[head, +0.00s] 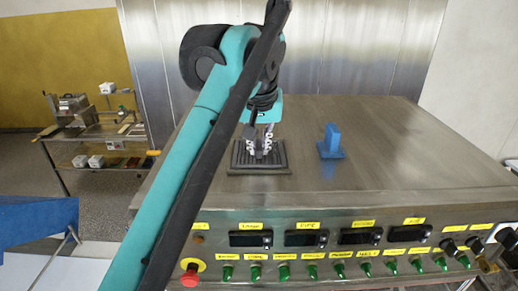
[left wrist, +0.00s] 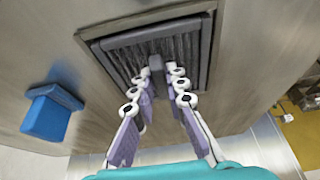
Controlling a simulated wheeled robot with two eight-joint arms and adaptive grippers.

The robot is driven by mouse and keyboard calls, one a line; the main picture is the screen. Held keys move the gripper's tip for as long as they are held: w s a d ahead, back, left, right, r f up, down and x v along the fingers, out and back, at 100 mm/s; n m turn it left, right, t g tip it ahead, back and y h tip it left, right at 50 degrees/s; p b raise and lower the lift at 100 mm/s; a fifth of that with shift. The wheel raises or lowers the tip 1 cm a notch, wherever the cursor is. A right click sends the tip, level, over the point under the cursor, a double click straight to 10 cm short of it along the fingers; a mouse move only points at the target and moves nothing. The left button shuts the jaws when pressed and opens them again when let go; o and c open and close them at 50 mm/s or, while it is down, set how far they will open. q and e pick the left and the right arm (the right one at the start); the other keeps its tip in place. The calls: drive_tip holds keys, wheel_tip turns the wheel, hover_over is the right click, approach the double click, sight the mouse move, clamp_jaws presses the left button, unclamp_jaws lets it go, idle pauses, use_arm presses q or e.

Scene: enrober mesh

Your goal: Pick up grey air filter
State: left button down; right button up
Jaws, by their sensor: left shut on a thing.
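The grey air filter (head: 237,157) is a dark square panel with a ribbed face and a raised rim, lying on the metal machine top. It also shows in the left wrist view (left wrist: 208,55), where a small grey tab rises from its middle. My left gripper (head: 263,148) reaches down over the filter. In the left wrist view the left gripper (left wrist: 163,72) has its two fingertips on either side of the grey tab, shut on it. The filter appears to lie flat on the surface; I cannot tell whether it is lifted. My right gripper is not in view.
A blue block with a flat base (head: 331,143) stands on the machine top (head: 400,140) right of the filter. The front panel has displays, green knobs and a red button (head: 190,275). A shelf trolley (head: 95,137) stands at the left. The top's right side is clear.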

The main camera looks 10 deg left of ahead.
sight(259, 148)
use_arm(q)
wheel_tip(259, 148, up, 9)
drive_tip(key=shift+f+p, duration=0.15)
drive_tip(key=shift+p, duration=0.9)
drive_tip(key=shift+s+r+p, duration=0.1)
drive_tip(key=shift+r+p, duration=0.25)
drive_tip(key=shift+r, duration=0.25)
